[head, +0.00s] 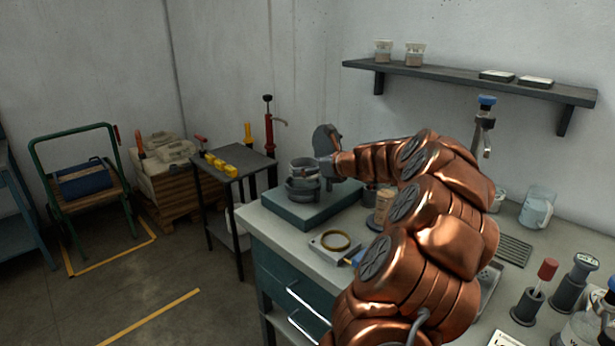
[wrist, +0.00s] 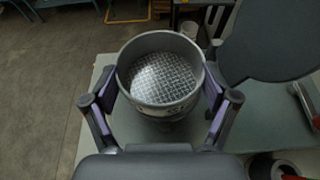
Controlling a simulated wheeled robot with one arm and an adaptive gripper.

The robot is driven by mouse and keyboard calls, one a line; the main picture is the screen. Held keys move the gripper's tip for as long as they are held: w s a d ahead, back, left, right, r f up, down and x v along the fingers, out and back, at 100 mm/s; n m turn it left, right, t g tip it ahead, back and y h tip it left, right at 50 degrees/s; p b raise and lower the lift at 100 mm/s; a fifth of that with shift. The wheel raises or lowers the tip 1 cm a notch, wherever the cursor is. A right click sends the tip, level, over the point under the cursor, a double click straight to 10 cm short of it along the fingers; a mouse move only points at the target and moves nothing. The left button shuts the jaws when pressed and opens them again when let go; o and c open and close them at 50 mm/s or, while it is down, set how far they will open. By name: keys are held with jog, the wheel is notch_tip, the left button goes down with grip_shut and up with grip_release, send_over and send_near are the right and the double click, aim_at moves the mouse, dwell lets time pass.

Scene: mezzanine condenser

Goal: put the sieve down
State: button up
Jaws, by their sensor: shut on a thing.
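The sieve (wrist: 160,80) is a round metal ring with a wire mesh floor, seen from above in the wrist view. My gripper (wrist: 160,98) is shut on it, one finger on each side of its wall. In the head view the sieve (head: 303,166) is level, directly above a dark round holder (head: 303,189) on a grey-green base block (head: 290,212) at the bench's left end. Whether the sieve touches the holder I cannot tell. A dark round plate (head: 326,139) stands up beside it, shown large at right in the wrist view (wrist: 270,38).
The grey bench (head: 283,232) carries a square block with a brass ring (head: 335,242), a small jar (head: 383,205) and stamp-like tools (head: 575,282) at right. My arm covers the bench middle. A dark side table (head: 235,160) with yellow blocks stands to the left.

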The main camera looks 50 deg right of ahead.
jog(key=shift+w+d+f, duration=0.15)
jog(key=shift+w, duration=0.45)
jog(key=shift+w+f, duration=0.1)
jog(key=shift+f, duration=1.6)
jog(key=shift+f, duration=0.1)
jog(key=o, duration=0.9)
jog(key=shift+d, duration=0.1)
jog(key=shift+r, duration=0.2)
jog(key=v, duration=1.2)
